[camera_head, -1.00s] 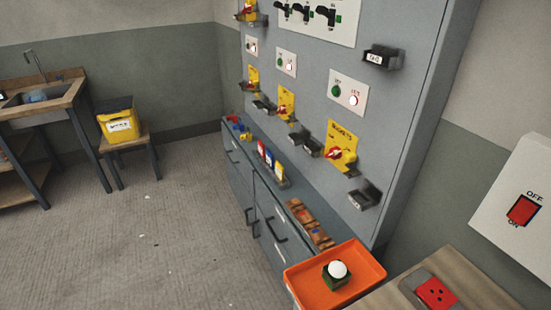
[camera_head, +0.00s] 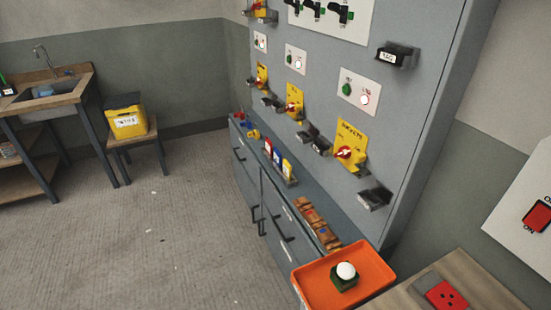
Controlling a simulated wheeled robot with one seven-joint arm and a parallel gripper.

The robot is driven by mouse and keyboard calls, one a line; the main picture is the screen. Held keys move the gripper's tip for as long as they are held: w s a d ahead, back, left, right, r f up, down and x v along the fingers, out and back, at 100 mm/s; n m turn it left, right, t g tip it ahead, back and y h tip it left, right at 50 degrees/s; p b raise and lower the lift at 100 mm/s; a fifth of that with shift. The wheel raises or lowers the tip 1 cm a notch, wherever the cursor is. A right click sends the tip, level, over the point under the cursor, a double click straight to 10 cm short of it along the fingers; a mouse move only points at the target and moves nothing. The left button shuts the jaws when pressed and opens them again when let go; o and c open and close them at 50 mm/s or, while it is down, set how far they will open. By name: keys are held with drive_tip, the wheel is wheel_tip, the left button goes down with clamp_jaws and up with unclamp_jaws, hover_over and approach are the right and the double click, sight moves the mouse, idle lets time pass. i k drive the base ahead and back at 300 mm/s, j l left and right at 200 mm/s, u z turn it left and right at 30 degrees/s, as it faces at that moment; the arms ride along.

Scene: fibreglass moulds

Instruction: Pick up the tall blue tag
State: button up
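Several small upright tags stand in a row in a holder (camera_head: 290,181) on the ledge of the grey cabinet. One is a tall blue tag (camera_head: 277,160), standing between a red tag (camera_head: 268,148) and a yellow tag (camera_head: 287,167). Each looks partly white, and details are too small to read. My gripper is not in view.
The grey panel (camera_head: 420,100) with yellow switch plates and small black bins rises behind the ledge. An orange tray (camera_head: 312,289) holding a white ball on a green block sits at the near end. Wooden blocks (camera_head: 318,222) lie between. The floor (camera_head: 150,240) at left is open.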

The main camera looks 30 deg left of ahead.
sight(277, 156)
drive_tip(key=i+j, duration=0.25)
drive_tip(key=j, duration=0.35)
drive_tip(key=i+j+u, duration=0.1)
drive_tip(key=i+j, duration=0.2)
drive_tip(key=j, duration=0.35)
drive_tip(key=i+j+u, duration=0.1)
drive_tip(key=i+j, duration=0.15)
drive_tip(key=j, duration=0.3)
drive_tip(key=i+j, duration=0.3)
drive_tip(key=j, duration=0.3)
drive_tip(key=i+j+u, duration=0.1)
drive_tip(key=i+j, duration=0.2)
drive_tip(key=j, duration=0.25)
drive_tip(key=i+j, duration=0.35)
drive_tip(key=j, duration=0.2)
drive_tip(key=i+j+u, duration=0.1)
drive_tip(key=i+j, duration=0.2)
drive_tip(key=j, duration=0.25)
drive_tip(key=i+j+u, duration=0.1)
drive_tip(key=i+j, duration=0.25)
drive_tip(key=j, duration=0.2)
